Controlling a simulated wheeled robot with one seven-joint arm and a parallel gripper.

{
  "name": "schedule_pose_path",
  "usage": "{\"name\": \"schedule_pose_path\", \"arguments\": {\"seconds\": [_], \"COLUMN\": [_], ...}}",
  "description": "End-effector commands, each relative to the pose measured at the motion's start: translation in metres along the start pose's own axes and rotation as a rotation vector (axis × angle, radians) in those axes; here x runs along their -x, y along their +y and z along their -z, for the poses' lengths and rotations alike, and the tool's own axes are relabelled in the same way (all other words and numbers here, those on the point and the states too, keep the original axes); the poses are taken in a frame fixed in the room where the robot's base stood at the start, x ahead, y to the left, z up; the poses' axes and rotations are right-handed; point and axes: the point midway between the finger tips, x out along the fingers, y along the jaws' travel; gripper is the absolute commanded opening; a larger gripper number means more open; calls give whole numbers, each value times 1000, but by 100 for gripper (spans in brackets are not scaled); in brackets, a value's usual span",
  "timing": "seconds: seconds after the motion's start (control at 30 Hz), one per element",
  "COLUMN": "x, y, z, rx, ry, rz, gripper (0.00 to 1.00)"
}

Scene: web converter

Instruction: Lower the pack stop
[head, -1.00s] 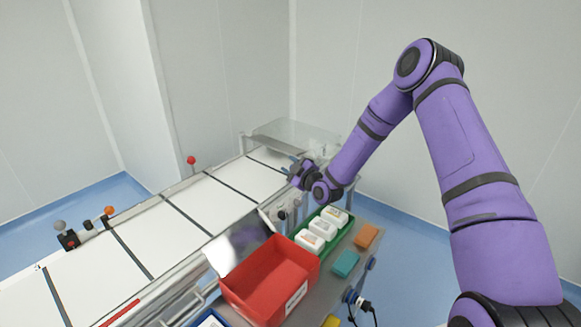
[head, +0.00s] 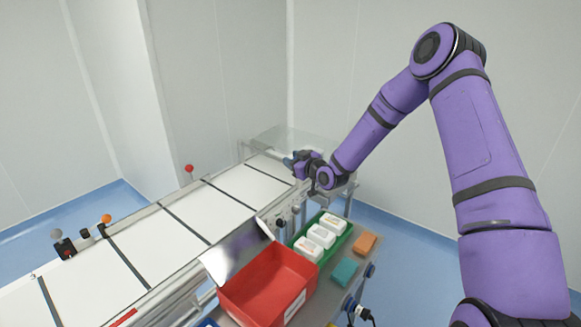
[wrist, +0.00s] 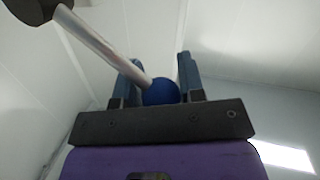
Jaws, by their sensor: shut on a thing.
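My gripper (head: 290,162) is at the far end of the white conveyor, over its right edge. In the wrist view my gripper (wrist: 159,72) has its two blue-grey fingers on either side of a blue ball knob (wrist: 161,92), shut on it. The knob is on the end of a pale metal rod (wrist: 95,45) that slants to the upper left, to a dark round part (wrist: 30,8). In the head view my gripper and wrist hide the knob and rod. I cannot make out the stop itself there.
The belt (head: 225,202) carries dark cross strips. A red ball-topped lever (head: 189,168) stands at its far side, an orange knob (head: 106,218) nearer. A clear cover (head: 285,140) is behind my gripper. A red bin (head: 268,290) and green tray (head: 325,236) sit on the right.

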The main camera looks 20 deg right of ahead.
Motion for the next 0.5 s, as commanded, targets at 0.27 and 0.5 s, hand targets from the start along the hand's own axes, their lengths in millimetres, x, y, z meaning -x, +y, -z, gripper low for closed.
{"name": "schedule_pose_path", "arguments": {"seconds": [0.27, 0.5], "x": [-1, -3], "y": [22, 41], "z": [8, 12], "rx": [-258, -473], "ry": [-48, -83], "rz": [39, 71], "gripper": [0, 0]}}
